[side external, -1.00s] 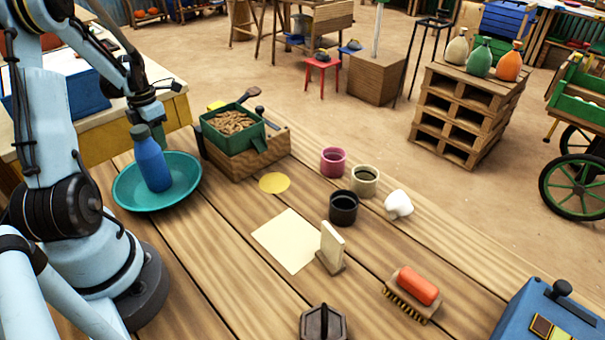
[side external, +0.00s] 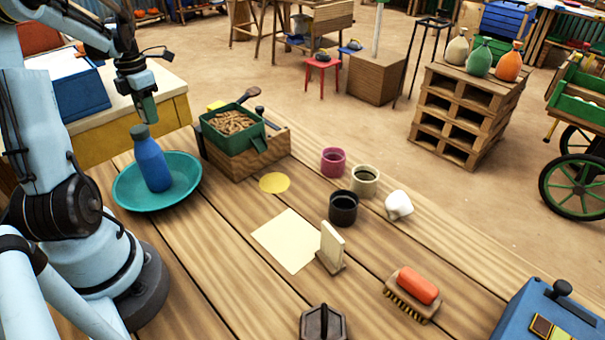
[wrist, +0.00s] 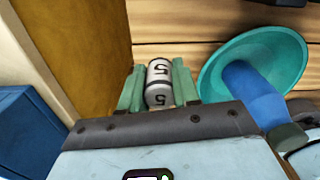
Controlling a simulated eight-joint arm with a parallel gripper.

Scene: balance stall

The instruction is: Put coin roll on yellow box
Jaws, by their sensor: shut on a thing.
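The coin roll (wrist: 159,72), white with dark bands and a "5" marking, is held between the green fingers of my gripper (wrist: 157,84) in the wrist view. In the side view my gripper (side external: 147,108) is raised just above and behind the blue bottle, over the back left of the table; the coin roll cannot be made out there.
The blue bottle (side external: 151,163) stands in a teal dish (side external: 183,194) below my gripper. A green scoop tray (side external: 258,137) sits on a wooden box (side external: 275,148). Cups, a card and a brush (side external: 405,305) stand farther right.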

